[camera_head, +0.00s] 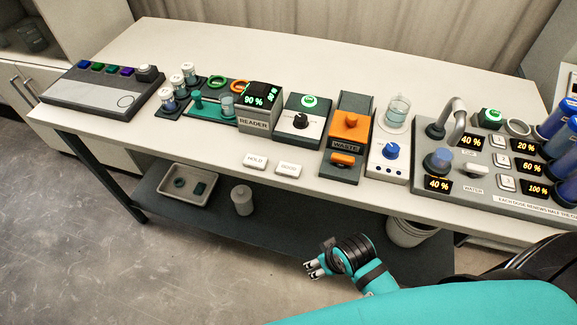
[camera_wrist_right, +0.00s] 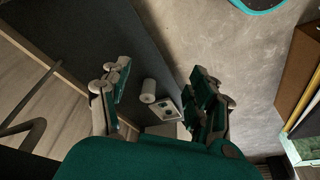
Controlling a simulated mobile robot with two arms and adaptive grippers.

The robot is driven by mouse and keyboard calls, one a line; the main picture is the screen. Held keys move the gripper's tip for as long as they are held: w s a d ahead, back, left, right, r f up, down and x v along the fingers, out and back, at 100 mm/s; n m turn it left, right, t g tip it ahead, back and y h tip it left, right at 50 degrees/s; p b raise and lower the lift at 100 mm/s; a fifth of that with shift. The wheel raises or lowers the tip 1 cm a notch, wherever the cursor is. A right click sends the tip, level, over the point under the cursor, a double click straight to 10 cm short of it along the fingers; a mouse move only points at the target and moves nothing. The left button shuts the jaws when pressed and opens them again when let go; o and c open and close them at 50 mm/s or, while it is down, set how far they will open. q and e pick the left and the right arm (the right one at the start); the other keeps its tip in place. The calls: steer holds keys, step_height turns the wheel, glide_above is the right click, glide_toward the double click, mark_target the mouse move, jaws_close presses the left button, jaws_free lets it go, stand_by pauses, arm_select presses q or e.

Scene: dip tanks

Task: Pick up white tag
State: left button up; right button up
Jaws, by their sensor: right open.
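Two white tags lie on the light table near its front edge. The one marked HOLD (camera_head: 255,161) is on the left, and a second lettered one (camera_head: 288,169) is just to its right. My right gripper (camera_head: 315,268) is in front of the table and apart from both tags. In the wrist view my right gripper (camera_wrist_right: 159,76) has its fingers spread with nothing between them. No tag can be made out in the wrist view. My left gripper is not in view.
Behind the tags stand the reader (camera_head: 254,124), a dial box (camera_head: 299,134) and the orange-topped waste unit (camera_head: 344,148). A lower shelf (camera_head: 283,220) holds a tray (camera_head: 165,194) and a white cylinder (camera_head: 243,205). A bucket (camera_head: 405,236) stands under the table.

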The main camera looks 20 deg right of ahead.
steer(key=w+a+r+n+g+y, duration=0.1)
steer(key=w+a+r+n, duration=0.2)
steer(key=w+a+r, duration=0.5)
steer(key=w+a+r+n+y, duration=0.1)
steer(key=w+a+r+n, duration=0.25)
steer(key=r, duration=0.85)
steer(key=w+d+r+n+g+h, duration=0.1)
steer(key=w+d+r+h, duration=0.1)
steer(key=w+d+r, duration=0.4)
steer(key=w+d+r+n+g+h, duration=0.15)
steer(key=w+r, duration=0.25)
steer(key=r, duration=0.4)
steer(key=p, duration=0.3)
glide_above(286, 167)
steer(key=shift+t+y, duration=0.25)
steer(key=f, duration=1.1)
steer(key=shift+w+a+f, duration=0.1)
steer(key=shift+w+f, duration=0.2)
steer(key=shift+w, duration=0.05)
steer(key=f, duration=0.3)
steer(key=f+p, duration=0.1)
steer(key=shift+s+d+f, duration=0.2)
steer(key=shift+s+f, duration=0.1)
steer(key=shift+s, duration=0.1)
steer(key=shift+f, duration=0.45)
steer(key=shift+c, duration=0.2)
steer(key=c, duration=1)
